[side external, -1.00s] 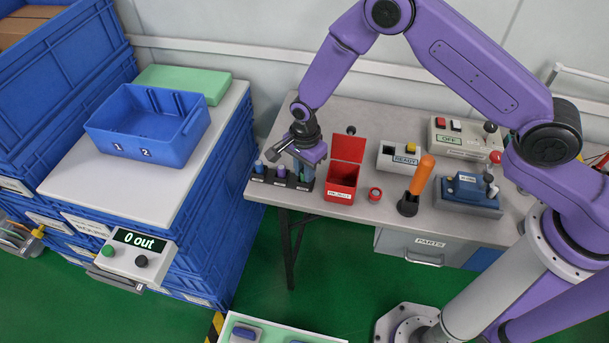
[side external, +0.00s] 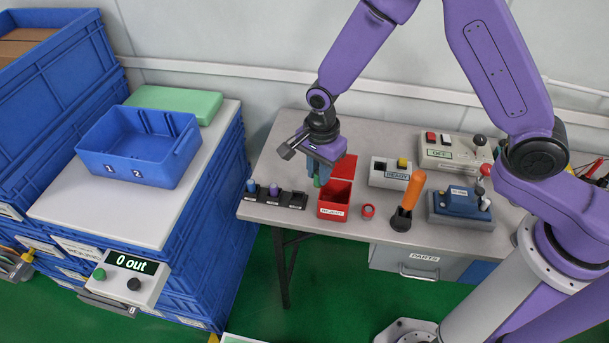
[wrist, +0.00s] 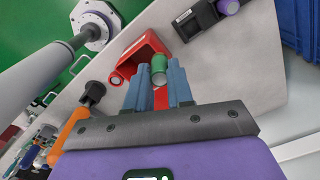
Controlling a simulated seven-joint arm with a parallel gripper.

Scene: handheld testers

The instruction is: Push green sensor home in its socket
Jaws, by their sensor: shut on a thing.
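The green sensor (side external: 318,182) is in my gripper (side external: 315,172), which is shut on it. It is lifted clear of the black rack (side external: 285,198), beside the left edge of the red bin. In the wrist view, the green sensor (wrist: 159,66) stands out between the fingertips (wrist: 160,85). The rack holds a blue sensor (side external: 250,184) and a purple sensor (side external: 273,189); its right slot looks empty. A grey READY box (side external: 390,178) to the right has a dark opening on top and a yellow block beside it.
The open red bin (side external: 333,210) with raised lid stands between the rack and the READY box. A red ring (side external: 368,212), an orange-handled lever (side external: 410,195), a blue tester (side external: 460,200) and a control box (side external: 455,152) stand further right. The table's front edge is clear.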

